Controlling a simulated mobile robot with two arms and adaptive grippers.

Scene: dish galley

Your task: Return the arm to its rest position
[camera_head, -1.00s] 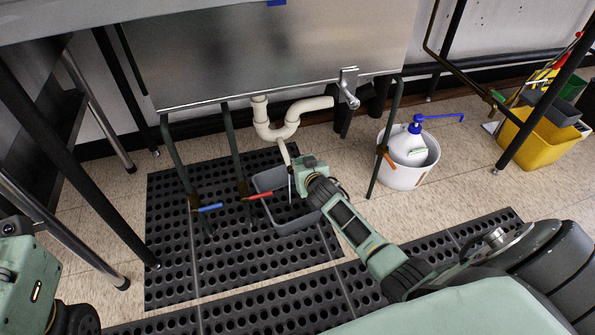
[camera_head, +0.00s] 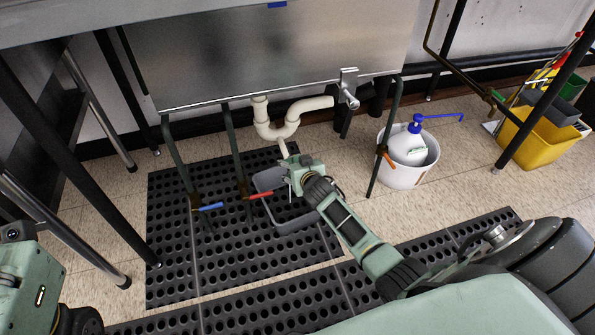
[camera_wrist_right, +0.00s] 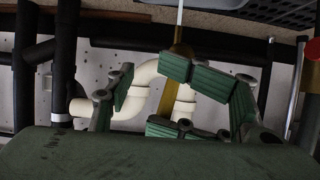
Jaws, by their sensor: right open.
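My right arm (camera_head: 358,237) reaches from the lower right to under the steel sink. Its gripper (camera_head: 287,167) is just below the cream drain trap (camera_head: 277,132), above the grey tub (camera_head: 272,178) on the floor. In the right wrist view the green finger pads of the gripper (camera_wrist_right: 175,95) stand apart. The cream pipe (camera_wrist_right: 145,78) shows behind and between them; I cannot tell any contact. Nothing is clearly held. Part of my left arm (camera_head: 25,280) shows at the lower left; its gripper is out of view.
A blue valve handle (camera_head: 209,207) and a red valve handle (camera_head: 259,195) are left of the right gripper. A white bucket (camera_head: 402,176) with a blue-topped jug stands right of it, beyond a sink leg. A yellow bucket (camera_head: 540,145) is farther right. Black perforated mats (camera_head: 170,235) cover the floor.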

